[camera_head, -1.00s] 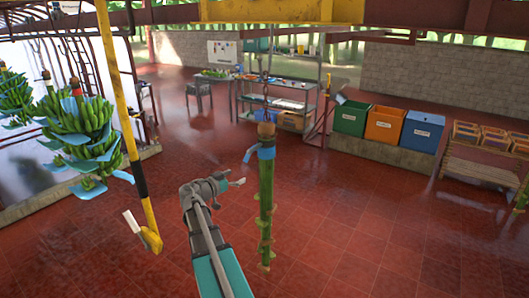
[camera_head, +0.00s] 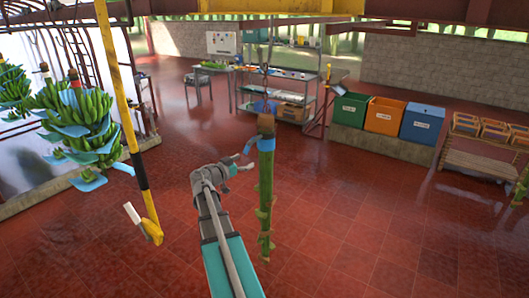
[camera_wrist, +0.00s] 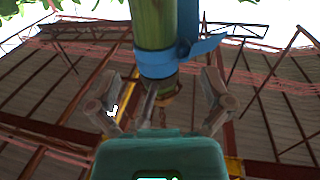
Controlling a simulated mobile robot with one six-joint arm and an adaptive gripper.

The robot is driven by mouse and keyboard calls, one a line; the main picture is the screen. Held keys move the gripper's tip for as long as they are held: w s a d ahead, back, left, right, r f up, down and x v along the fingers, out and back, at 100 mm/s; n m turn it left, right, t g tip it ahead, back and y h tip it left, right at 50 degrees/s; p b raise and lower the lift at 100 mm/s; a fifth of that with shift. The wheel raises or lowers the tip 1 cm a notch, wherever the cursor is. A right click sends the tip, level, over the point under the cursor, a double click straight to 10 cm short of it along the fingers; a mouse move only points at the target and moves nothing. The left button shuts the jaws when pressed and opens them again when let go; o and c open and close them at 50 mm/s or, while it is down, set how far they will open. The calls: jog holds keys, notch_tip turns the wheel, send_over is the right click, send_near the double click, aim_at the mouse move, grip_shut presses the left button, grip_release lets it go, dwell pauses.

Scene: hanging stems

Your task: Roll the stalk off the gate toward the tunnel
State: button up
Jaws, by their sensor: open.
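The bare green stalk (camera_head: 265,195) hangs upright from overhead, with a blue tie (camera_head: 265,145) near its top. My gripper (camera_head: 240,168) is open just left of the stalk, at about the height of the blue tie. In the wrist view, looking up, the stalk (camera_wrist: 152,25) and blue tie (camera_wrist: 180,55) stand beyond my open fingers (camera_wrist: 160,98); nothing is clearly clasped. A yellow overhead beam section (camera_head: 280,6) runs along the top of the head view. I cannot tell which part is the gate or the tunnel.
Banana bunches (camera_head: 85,125) with blue sheets hang at left, beside a yellow and black pole (camera_head: 133,130). Green (camera_head: 349,110), orange (camera_head: 385,115) and blue (camera_head: 423,123) bins stand at back right. A metal shelf (camera_head: 290,95) is behind the stalk. The red floor is open around it.

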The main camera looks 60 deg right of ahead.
aim_at(260, 153)
jog(key=d, duration=0.3)
jog(key=s+d, duration=0.1)
jog(key=d, duration=0.3)
jog(key=s+d, duration=0.1)
jog(key=d, duration=0.2)
jog(key=shift+d, duration=0.25)
